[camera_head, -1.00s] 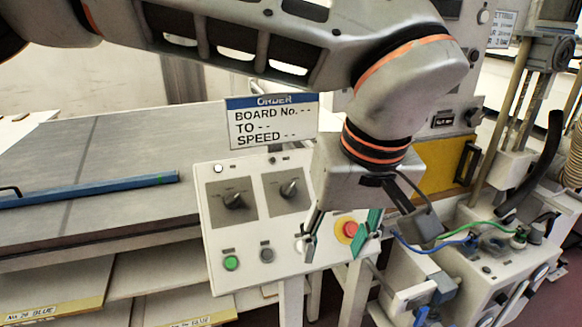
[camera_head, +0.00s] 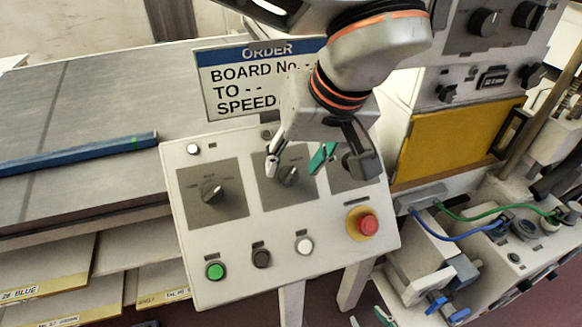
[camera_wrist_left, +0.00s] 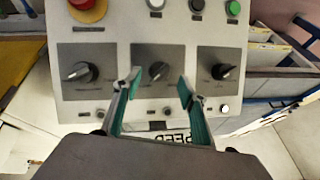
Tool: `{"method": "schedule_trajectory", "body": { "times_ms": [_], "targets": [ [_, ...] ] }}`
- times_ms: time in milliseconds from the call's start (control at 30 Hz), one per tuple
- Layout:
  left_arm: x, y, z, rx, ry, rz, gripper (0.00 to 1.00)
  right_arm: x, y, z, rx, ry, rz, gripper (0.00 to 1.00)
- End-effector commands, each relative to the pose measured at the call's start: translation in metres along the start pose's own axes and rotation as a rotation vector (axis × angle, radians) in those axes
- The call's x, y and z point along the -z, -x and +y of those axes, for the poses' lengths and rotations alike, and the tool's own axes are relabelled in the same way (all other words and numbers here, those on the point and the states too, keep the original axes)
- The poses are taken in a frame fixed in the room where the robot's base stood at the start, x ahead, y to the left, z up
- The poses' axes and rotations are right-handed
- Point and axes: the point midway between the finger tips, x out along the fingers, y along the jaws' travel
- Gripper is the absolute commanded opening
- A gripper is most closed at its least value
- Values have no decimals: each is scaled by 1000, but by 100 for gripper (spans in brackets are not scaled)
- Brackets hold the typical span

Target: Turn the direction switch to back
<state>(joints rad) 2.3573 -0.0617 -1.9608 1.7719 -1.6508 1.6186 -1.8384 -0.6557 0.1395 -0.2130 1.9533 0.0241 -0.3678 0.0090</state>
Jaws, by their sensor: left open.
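The white control panel (camera_head: 207,262) carries three dark rotary switches on grey plates: a left one (camera_head: 212,192), a middle one (camera_head: 288,177) and a right one (camera_head: 362,168). Their labels are too small to read, so I cannot tell which is the direction switch. My left gripper (camera_head: 297,164) is open over the middle switch. In the left wrist view, turned the other way up, the fingers (camera_wrist_left: 157,82) stand either side of the middle switch (camera_wrist_left: 157,71), with no clear contact. The gripper partly covers the right switch in the head view. My right gripper is not in view.
Below the switches are a green button (camera_head: 215,271), a black one (camera_head: 261,258), a white one (camera_head: 304,245) and a red stop button (camera_head: 367,224). The ORDER sign (camera_head: 235,85) stands behind the panel. Blue and green cables (camera_head: 468,215) lie right.

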Motion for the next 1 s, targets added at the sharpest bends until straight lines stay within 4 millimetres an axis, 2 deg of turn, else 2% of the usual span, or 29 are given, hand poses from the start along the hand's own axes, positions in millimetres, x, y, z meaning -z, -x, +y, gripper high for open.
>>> {"method": "schedule_trajectory", "body": {
  "times_ms": [33, 200, 567, 600, 733, 1000],
  "targets": [
    [-1, -9, 0, 2, -2, -3, 42, 0, -1, 0, 0, 0, 1, 40],
    [-1, -27, 0, 1, -1, -2, 42, 5, -2, 1, -2, 1, 10, 40],
    [0, -33, 0, -1, -1, 0, 42, 12, -1, 3, -4, 1, 21, 40],
    [0, -33, 0, -1, -1, 0, 39, 12, -1, 3, -4, 1, 21, 40],
    [0, -33, 0, -1, -1, 0, 6, 11, -2, 3, -4, 1, 20, 40],
    [0, -33, 0, -4, 8, -1, 4, 6, -3, 2, -3, 1, 13, 40]
  ]
}}
